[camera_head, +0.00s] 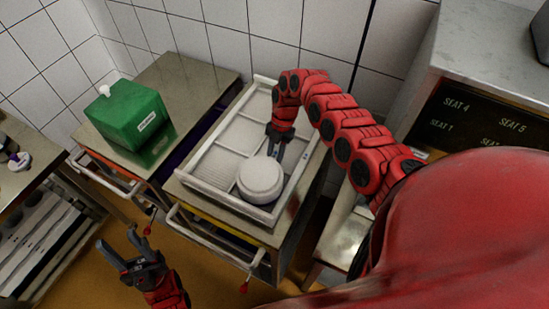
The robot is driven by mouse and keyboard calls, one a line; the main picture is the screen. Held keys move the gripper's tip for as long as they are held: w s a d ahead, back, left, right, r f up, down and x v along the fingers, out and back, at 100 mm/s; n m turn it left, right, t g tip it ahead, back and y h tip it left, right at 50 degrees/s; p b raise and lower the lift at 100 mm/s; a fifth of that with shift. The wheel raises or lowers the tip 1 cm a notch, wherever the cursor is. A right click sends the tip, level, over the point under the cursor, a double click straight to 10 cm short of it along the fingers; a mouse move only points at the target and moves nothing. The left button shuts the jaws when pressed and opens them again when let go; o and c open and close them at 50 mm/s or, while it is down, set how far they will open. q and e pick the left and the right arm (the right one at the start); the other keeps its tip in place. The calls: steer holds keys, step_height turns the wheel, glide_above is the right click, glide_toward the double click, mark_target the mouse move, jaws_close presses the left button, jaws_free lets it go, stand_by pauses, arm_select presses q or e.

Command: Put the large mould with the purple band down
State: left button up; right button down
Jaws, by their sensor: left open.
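A large round white mould (261,178) sits in the front right part of a white divided tray (207,193). I cannot clearly make out a purple band on it. My right arm reaches in from the right, and its gripper (277,150) points down at the mould's far edge. Its fingertips are partly hidden, so I cannot tell whether they grip the mould or are only beside it. My left gripper (127,254) is open and empty, low at the left, in front of the carts and away from the mould.
The tray lies on a metal cart (278,232) with a front handle. A green container (127,118) with a white cap stands on another cart to the left. A seat-labelled cabinet (487,118) stands at the right. The tray's other visible compartments look empty.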

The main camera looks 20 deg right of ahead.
mark_target(276, 151)
steer(key=shift+s+a+f, duration=0.15)
steer(key=shift+s+f, duration=0.1)
steer(key=shift+f, duration=0.25)
steer(key=c, duration=0.7)
jaws_free()
steer(key=shift+s, duration=0.1)
steer(key=shift+r+p, duration=0.3)
steer(key=shift+p, duration=0.05)
steer(key=r+b, duration=0.1)
steer(key=w+d+r+b, duration=0.1)
steer(key=w+r, duration=0.1)
steer(key=shift+d+b, duration=0.3)
steer(key=shift+b, duration=0.1)
steer(key=shift+a+b+v, duration=0.15)
steer(key=shift+b+v, duration=0.5)
steer(key=shift+v, duration=1.6)
steer(key=shift+a+b+v, duration=0.1)
steer(key=shift+b+v, duration=0.55)
steer(key=shift+v, duration=1.55)
steer(key=shift+s+r, duration=0.1)
steer(key=shift+s, duration=0.05)
